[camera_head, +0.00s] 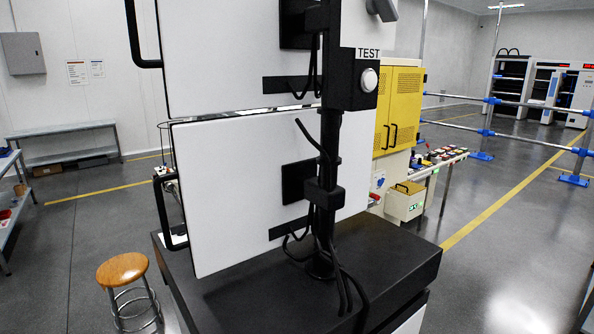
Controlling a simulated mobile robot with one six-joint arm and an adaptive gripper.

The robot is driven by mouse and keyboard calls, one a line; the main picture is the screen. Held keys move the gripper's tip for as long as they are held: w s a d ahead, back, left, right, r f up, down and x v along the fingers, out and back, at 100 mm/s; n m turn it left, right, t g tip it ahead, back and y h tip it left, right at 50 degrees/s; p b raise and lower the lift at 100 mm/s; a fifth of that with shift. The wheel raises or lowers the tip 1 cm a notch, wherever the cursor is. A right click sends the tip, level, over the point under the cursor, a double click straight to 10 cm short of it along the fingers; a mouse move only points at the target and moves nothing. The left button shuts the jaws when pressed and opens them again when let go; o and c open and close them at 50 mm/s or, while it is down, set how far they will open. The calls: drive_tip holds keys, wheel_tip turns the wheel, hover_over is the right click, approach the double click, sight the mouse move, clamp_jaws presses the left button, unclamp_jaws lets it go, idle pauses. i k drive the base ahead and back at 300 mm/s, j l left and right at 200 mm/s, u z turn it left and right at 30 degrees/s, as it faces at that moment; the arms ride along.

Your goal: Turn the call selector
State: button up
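No part marked as a call selector can be made out. Farther back at right, a sloped console (438,160) holds several small red, yellow and dark controls, too small to tell apart. My gripper is not in view.
Two large white panels with black handles, upper (220,55) and lower (235,190), stand over a black bench top (395,262). A wooden stool (122,269) is at lower left. A yellow cabinet (406,92) and blue-jointed rails (488,132) are behind. Floor at right is largely clear.

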sight(179, 229)
drive_tip(key=j+z, duration=0.1)
drive_tip(key=j, duration=0.7)
drive_tip(key=k+j+z, duration=0.1)
drive_tip(key=j, duration=0.7)
drive_tip(key=k+j, duration=0.1)
drive_tip(key=j, duration=0.7)
drive_tip(key=z, duration=0.05)
